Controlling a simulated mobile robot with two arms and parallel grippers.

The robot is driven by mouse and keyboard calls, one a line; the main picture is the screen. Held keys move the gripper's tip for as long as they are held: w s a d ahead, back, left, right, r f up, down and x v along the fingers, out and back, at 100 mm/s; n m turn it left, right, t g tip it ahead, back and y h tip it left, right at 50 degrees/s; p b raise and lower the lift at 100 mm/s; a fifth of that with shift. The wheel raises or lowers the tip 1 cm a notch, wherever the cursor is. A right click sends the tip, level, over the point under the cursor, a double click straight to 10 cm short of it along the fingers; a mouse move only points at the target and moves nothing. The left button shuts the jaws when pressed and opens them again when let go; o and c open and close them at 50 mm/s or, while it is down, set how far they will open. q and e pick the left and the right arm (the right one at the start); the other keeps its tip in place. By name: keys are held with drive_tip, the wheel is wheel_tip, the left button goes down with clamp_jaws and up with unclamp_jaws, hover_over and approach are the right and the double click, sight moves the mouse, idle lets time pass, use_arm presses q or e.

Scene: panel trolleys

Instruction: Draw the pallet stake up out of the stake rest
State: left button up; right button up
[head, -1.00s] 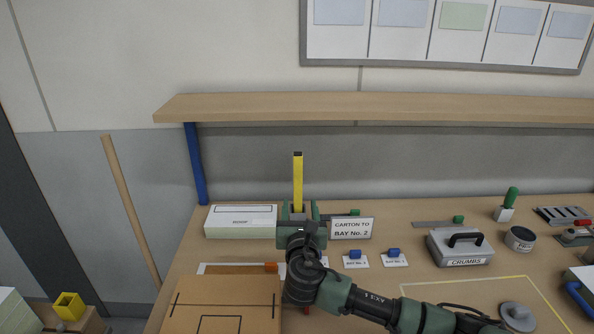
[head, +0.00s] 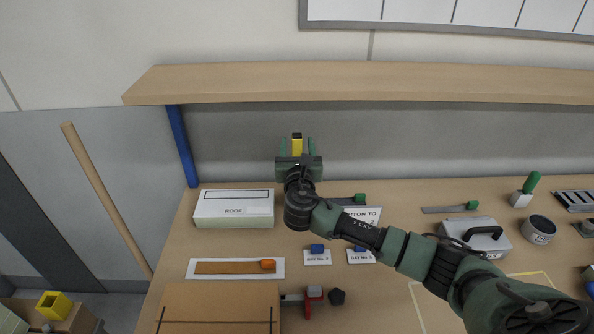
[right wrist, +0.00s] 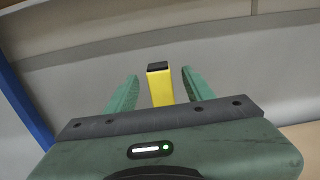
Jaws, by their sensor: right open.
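The pallet stake (head: 297,144) is a yellow upright bar with a dark top, standing near the back of the bench below the shelf. My right gripper (head: 297,148) is open, with one green finger on each side of the stake's upper part. In the right wrist view the stake (right wrist: 160,88) stands between the two fingers (right wrist: 159,82), with a gap on both sides. The stake's lower part and the stake rest are hidden behind my right gripper and arm. My left gripper is not in view.
A wooden shelf (head: 360,82) runs above and behind the stake. A white ROOF box (head: 235,208) stands left of my arm, with a cardboard carton (head: 215,310) in front. The CRUMBS case (head: 474,236) is to the right. A yellow socket (head: 55,304) is at lower left.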

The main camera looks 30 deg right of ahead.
drive_tip(key=shift+x, duration=1.15)
drive_tip(key=shift+s, duration=0.1)
clamp_jaws()
idle(0.4)
